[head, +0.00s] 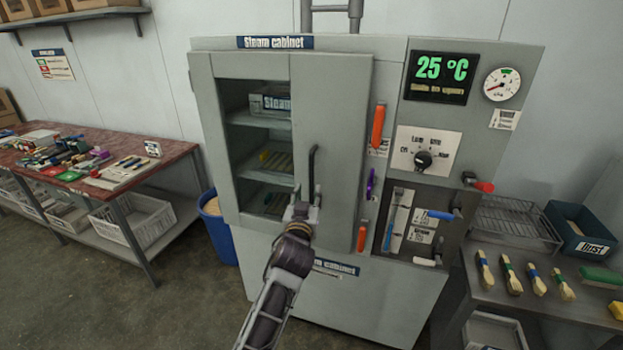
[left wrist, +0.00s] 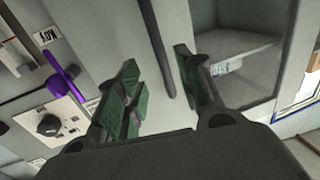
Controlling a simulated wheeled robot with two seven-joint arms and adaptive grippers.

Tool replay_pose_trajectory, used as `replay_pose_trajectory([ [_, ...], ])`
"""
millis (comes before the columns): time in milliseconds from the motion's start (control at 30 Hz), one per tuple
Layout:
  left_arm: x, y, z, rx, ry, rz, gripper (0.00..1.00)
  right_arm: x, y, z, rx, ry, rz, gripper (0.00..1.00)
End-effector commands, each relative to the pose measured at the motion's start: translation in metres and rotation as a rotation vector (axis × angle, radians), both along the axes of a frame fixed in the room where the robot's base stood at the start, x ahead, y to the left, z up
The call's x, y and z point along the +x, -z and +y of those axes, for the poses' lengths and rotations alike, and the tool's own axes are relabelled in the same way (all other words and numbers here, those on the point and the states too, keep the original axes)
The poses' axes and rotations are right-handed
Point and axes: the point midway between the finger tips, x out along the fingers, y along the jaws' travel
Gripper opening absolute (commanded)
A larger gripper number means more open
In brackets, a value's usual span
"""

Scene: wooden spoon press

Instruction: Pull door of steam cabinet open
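The grey steam cabinet (head: 395,58) stands in the middle of the head view. Its door (head: 337,90) looks shut, and several shelves show through the window on its left part. A dark vertical door handle (head: 312,165) is on the door, right of the window. My left gripper (head: 302,203) is at the handle's lower end. In the left wrist view its green-padded fingers (left wrist: 158,72) are apart, with the handle (left wrist: 154,35) showing between them; I see no clear contact. My right gripper is not in view.
Orange levers (head: 377,126) and a purple lever (head: 371,184) sit along the door's right edge. A blue bin (head: 219,235) stands at the cabinet's left, near a cluttered workbench (head: 172,160). A metal table (head: 490,308) with brushes stands at the right.

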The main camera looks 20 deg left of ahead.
Motion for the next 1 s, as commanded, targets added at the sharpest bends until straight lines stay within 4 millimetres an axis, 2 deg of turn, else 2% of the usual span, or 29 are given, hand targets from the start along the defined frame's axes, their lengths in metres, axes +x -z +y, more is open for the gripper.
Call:
replay_pose_trajectory([
  [167, 0.017, -0.001, 0.003, 0.001, -0.001, -0.001, 0.37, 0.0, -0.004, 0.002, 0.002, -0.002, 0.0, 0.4],
  [633, 0.058, -0.001, 0.01, 0.001, 0.0, -0.001, 0.37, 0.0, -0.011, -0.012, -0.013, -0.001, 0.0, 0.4],
  [1000, 0.087, -0.001, 0.015, 0.001, -0.001, 0.0, 0.37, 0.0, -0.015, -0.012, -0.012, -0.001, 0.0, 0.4],
])
